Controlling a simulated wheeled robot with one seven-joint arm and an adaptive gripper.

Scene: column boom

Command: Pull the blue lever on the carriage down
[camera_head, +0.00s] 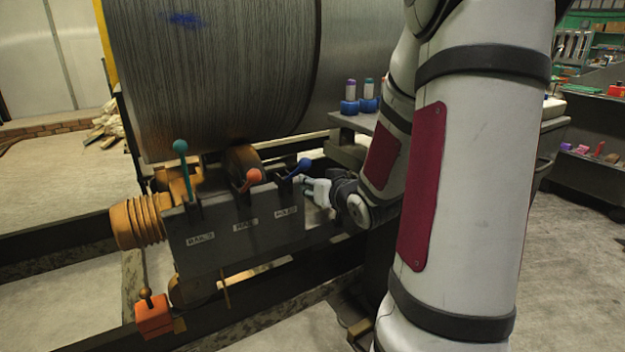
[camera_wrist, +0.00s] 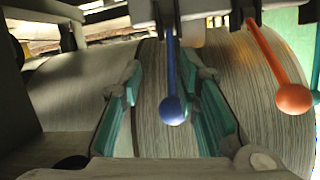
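The blue lever (camera_head: 299,168) is the rightmost of three levers on the dark carriage (camera_head: 255,232), and it leans up and to the right. In the wrist view the blue lever (camera_wrist: 172,103) shows between the two teal fingers, with its ball knob toward the palm. My gripper (camera_head: 308,188) is beside the blue lever, just right of and below its knob. In the wrist view my gripper (camera_wrist: 160,72) is open, with one finger on each side of the lever. No clear contact shows, and the depth between fingers and lever is hard to tell.
The orange lever (camera_head: 249,181) stands close left of the blue one; in the wrist view the orange lever (camera_wrist: 290,95) is outside the right finger. A teal lever (camera_head: 183,165) is farther left. A large metal drum (camera_head: 225,75) is behind. A side table (camera_head: 355,123) stands right.

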